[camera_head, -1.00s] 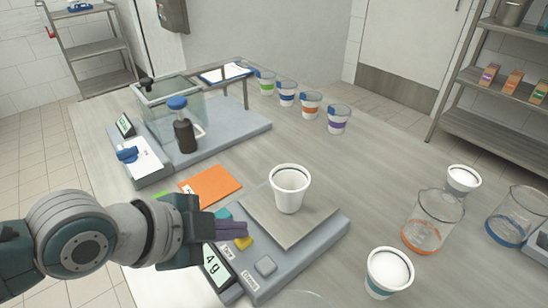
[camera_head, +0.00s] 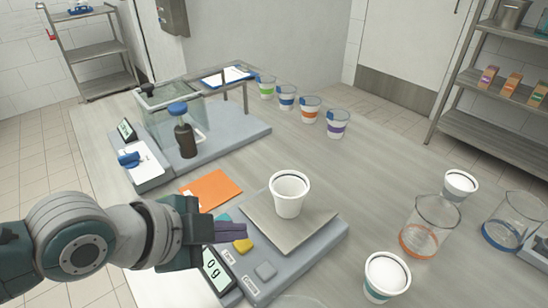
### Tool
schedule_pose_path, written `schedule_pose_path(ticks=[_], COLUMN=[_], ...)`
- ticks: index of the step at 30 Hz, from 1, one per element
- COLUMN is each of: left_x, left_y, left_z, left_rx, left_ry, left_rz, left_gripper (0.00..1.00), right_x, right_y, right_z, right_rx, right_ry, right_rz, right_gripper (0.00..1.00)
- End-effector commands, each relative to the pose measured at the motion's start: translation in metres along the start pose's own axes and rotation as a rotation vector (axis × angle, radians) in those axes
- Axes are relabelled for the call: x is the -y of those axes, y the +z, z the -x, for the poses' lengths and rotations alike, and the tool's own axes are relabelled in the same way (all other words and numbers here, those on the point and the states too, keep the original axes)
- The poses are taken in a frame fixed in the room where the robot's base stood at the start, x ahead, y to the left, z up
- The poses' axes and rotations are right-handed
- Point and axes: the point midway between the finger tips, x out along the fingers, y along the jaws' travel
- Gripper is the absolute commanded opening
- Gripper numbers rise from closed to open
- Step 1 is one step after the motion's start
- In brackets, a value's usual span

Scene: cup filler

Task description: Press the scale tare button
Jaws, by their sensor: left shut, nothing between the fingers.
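The scale (camera_head: 318,243) stands on the table with a white cup (camera_head: 289,194) upright on its metal plate. Its display (camera_head: 214,269) reads 0 g. The yellow tare button (camera_head: 242,246) is on the near left of the scale, beside a grey button (camera_head: 265,270). My left gripper (camera_head: 238,230) is shut and empty, with its fingertips just above and beside the yellow button. I cannot tell whether they touch it. My right gripper is not in view.
An orange card (camera_head: 211,188) lies behind my left gripper. A glass beaker (camera_head: 430,226) and a filled white cup (camera_head: 386,277) stand right of the scale. A brown bottle (camera_head: 186,139) stands on another device at the back left. The table between is clear.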

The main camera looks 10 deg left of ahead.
Motion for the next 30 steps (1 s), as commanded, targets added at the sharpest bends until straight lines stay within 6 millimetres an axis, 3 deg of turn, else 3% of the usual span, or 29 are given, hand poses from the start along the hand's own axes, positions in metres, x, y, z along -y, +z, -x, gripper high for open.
schedule_pose_path(ticks=[11, 25, 30], left_x=[0.002, 0.024, 0.027], left_y=[-0.002, -0.024, -0.027], left_z=[0.002, 0.033, 0.038], left_rx=[-0.001, -0.001, -0.001], left_ry=[-0.001, -0.001, -0.001], left_rz=[-0.001, -0.001, -0.001], left_gripper=[0.0, 0.0, 0.0], right_x=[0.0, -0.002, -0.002], right_y=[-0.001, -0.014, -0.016], right_z=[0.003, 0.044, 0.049], right_rx=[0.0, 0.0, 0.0], right_ry=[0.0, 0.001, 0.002], right_rz=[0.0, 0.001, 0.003], right_gripper=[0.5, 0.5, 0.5])
